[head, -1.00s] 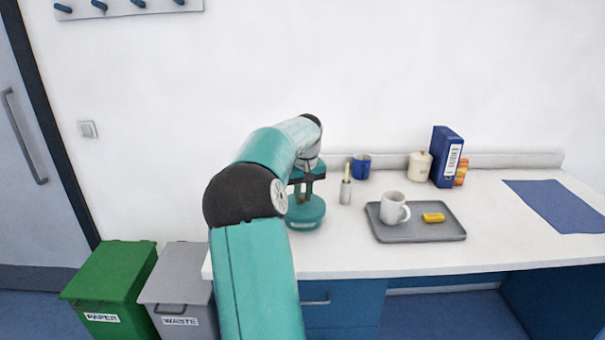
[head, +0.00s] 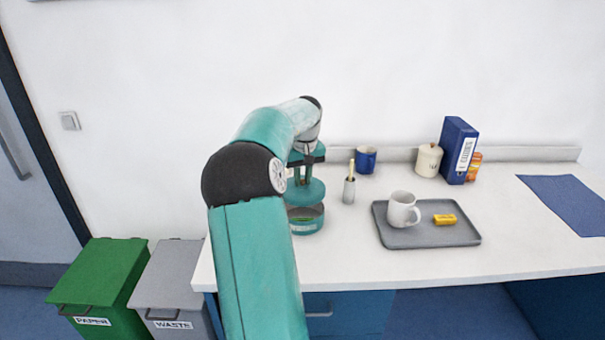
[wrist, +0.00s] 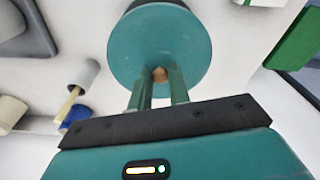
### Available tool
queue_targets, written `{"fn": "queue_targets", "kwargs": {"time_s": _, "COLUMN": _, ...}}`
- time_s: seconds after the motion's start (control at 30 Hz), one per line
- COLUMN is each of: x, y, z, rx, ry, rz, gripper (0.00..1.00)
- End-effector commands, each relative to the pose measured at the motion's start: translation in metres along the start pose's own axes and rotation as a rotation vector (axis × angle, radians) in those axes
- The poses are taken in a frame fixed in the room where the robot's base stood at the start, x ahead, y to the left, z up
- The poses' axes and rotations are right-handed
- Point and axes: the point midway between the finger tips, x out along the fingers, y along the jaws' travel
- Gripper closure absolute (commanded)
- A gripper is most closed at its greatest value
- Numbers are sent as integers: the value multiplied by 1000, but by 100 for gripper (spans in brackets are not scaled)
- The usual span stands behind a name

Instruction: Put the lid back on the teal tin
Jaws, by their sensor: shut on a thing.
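My gripper (wrist: 160,77) is shut on the small brown knob of the teal lid (wrist: 158,40). In the head view the lid (head: 306,192) hangs roughly level from my gripper (head: 306,172), just above the teal tin (head: 305,226). The tin stands upright and open on the counter, with a pale label on its front. A gap shows between lid and rim, with part of the tin's inside visible. In the wrist view the lid hides most of what lies under it.
A grey cup with a stick (head: 348,190) stands close right of the tin. Further right is a grey tray (head: 430,238) with a white mug (head: 402,210) and a yellow item (head: 444,219). A blue mug (head: 365,160), cream jar (head: 428,160) and blue binder (head: 458,150) stand behind.

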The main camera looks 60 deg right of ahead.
Motion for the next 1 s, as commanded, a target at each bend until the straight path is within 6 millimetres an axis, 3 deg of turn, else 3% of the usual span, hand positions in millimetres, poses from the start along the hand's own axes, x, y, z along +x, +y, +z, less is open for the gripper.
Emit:
{"fn": "queue_targets", "kwargs": {"time_s": 0.17, "x": 4, "y": -2, "z": 4, "rx": -1, "ry": 3, "rz": 0, "gripper": 100}}
{"fn": "queue_targets", "kwargs": {"time_s": 0.73, "x": 52, "y": -1, "z": 10, "rx": 0, "ry": 2, "rz": 0, "gripper": 100}}
{"fn": "queue_targets", "kwargs": {"time_s": 1.0, "x": 61, "y": 0, "z": 9, "rx": 0, "ry": 3, "rz": 1, "gripper": 100}}
